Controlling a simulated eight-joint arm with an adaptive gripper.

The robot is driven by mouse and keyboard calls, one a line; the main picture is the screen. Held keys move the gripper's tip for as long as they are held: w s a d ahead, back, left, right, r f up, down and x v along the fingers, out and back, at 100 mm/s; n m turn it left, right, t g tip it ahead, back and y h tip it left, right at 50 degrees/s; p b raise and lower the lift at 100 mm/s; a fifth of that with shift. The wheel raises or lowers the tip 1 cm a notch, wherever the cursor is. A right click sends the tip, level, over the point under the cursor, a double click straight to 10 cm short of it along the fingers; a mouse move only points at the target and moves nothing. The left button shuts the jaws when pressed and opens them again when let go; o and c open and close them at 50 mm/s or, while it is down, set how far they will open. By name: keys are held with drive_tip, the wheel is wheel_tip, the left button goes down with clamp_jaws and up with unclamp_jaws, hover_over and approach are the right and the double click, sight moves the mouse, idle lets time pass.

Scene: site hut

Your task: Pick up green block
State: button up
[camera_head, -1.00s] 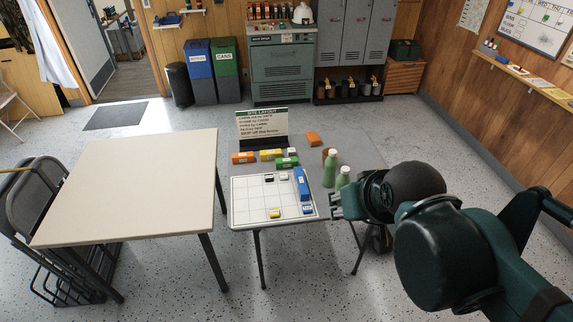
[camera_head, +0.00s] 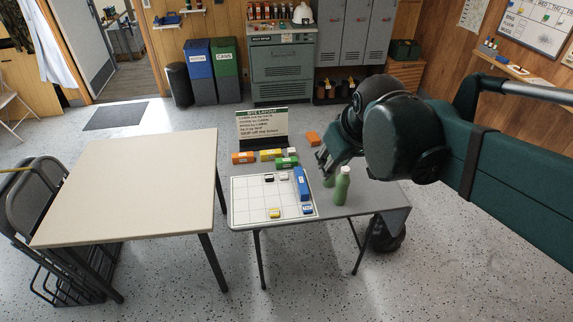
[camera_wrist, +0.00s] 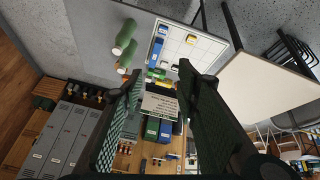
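The green block (camera_head: 287,162) lies on the grey folding table (camera_head: 370,203), just above the white grid sheet (camera_head: 245,202) and below a yellow block (camera_head: 271,155). My gripper (camera_head: 323,162) is above the table, to the right of the green block and apart from it. In the wrist view my gripper (camera_wrist: 161,70) has its two fingers spread wide, with nothing held between them. The blocks look small and distant there, and the green one is hard to pick out.
An orange block (camera_head: 243,158) lies left, with a sign (camera_head: 262,125) behind. The beige table (camera_head: 130,190) is clear.

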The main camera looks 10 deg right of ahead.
drive_tip(key=w+a+n+g, duration=0.1)
drive_tip(key=w+n, duration=0.3)
drive_tip(key=w, duration=1.1)
drive_tip(key=n+g, duration=0.5)
drive_tip(key=n, duration=0.6)
hover_over(286, 160)
wheel_tip(286, 160, down, 34)
drive_tip(key=shift+s+d+r, duration=0.1)
drive_tip(key=shift+s+r, duration=0.05)
drive_tip(key=shift+r, duration=0.05)
drive_tip(key=shift+f, duration=0.5)
drive_tip(key=shift+f, duration=0.1)
drive_tip(key=shift+f+b, duration=0.3)
drive_tip(key=shift+f, duration=0.9)
drive_tip(key=shift+f, duration=0.1)
